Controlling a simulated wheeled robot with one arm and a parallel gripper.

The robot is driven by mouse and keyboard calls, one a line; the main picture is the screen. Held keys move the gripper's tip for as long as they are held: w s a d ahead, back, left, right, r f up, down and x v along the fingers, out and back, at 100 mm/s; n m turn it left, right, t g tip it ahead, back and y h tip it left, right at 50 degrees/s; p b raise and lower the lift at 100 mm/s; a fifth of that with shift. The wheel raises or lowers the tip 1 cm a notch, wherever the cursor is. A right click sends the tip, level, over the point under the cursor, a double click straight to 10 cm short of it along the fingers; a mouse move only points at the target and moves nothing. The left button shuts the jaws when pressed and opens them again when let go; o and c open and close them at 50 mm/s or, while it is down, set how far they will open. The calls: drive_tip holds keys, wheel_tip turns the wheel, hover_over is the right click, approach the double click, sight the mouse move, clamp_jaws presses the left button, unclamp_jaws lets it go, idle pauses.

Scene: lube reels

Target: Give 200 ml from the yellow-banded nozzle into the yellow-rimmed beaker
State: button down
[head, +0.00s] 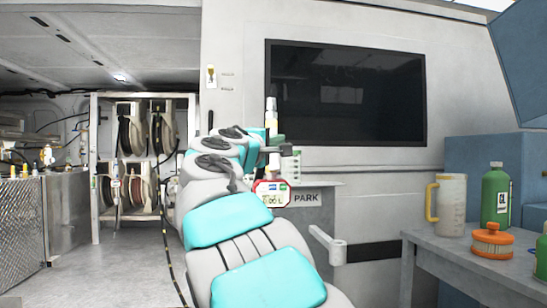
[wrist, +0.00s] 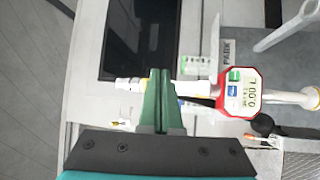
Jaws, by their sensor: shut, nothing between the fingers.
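A nozzle with a red-framed meter (head: 272,193) stands tip up at the PARK panel (head: 306,198). A little yellow shows on it in the wrist view, though its band is partly hidden. The wrist view shows its meter (wrist: 240,92) reading 0.00 L, right of my gripper (wrist: 159,74). My green fingers are shut and empty, and they cross in front of the nozzle's spout (wrist: 128,84); I cannot tell whether they touch it. A pale beaker with a yellow rim and handle (head: 451,207) stands upright on the grey table (head: 433,251) at right.
A wall bracket (head: 328,246) juts out below the panel. Hose reels (head: 131,130) fill a rack at the left. Bare floor (head: 125,270) lies before the rack.

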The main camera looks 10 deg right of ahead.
sight(273, 156)
drive_tip(key=shift+w, duration=0.15)
drive_tip(key=w+f+p, duration=0.1)
drive_tip(key=w+f, duration=0.2)
drive_tip(key=w, duration=0.5)
drive_tip(key=shift+w, duration=0.1)
idle(1.9)
drive_tip(key=shift+w, duration=0.3)
drive_tip(key=shift+w+f+p, duration=0.25)
drive_tip(key=shift+w+p, duration=0.15)
drive_tip(key=shift+w, duration=0.15)
idle(0.9)
drive_tip(key=shift+s+r, duration=0.3)
drive_tip(key=shift+s, duration=0.65)
drive_tip(key=shift+b, duration=0.3)
